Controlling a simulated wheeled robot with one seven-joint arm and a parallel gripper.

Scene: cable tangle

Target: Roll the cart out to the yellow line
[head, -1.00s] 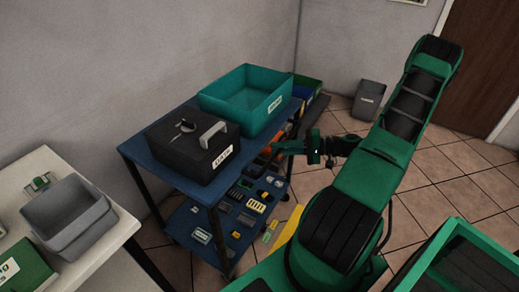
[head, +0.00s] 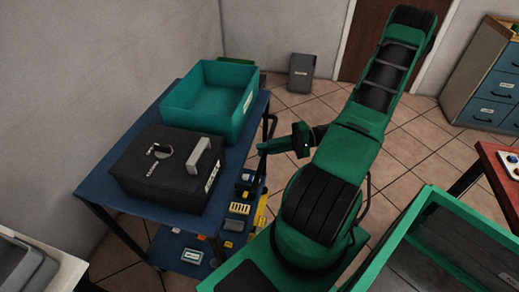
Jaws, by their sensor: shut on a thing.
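The cart (head: 83,191) has a blue top deck and a lower shelf, and stands left of my arm. A black case with a grey handle (head: 160,165) and a teal bin (head: 209,98) sit on its top deck. My gripper (head: 266,147) is at the cart's right side, shut on the dark cart handle (head: 272,126); the fingertips are small and partly hidden. A short piece of the yellow line (head: 261,212) shows on the floor between the cart and my base. The rest of the line is hidden.
Several small parts lie on the lower shelf (head: 175,247). A grey bin (head: 301,73) stands by the back wall. A blue drawer cabinet (head: 488,85) and a red table (head: 490,165) are at right. A white table (head: 70,272) is at lower left. Tiled floor beyond my arm is clear.

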